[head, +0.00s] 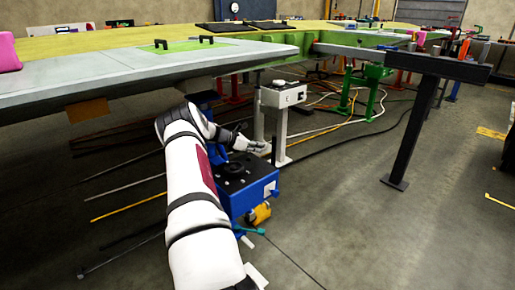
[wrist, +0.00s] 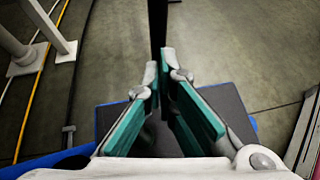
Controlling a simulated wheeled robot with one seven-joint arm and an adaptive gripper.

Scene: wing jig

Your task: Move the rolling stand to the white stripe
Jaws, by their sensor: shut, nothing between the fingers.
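A low blue unit (head: 240,196) with a flat black top stands right of my arm, with a yellow wheel-like part (head: 260,214) at its foot. It looks most like the rolling stand, but I cannot tell for sure. Its black top also shows in the wrist view (wrist: 232,108), below the fingers. My gripper (head: 258,144) is above the unit's far side in the head view. In the wrist view its teal-padded fingers (wrist: 162,72) converge, shut and empty. I cannot make out a white stripe on the floor.
The large wing jig table (head: 90,82) spans the left and back. A grey box on pale posts (head: 282,96) stands just beyond my gripper. Cables and rods lie beneath the jig; the right foreground floor is open.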

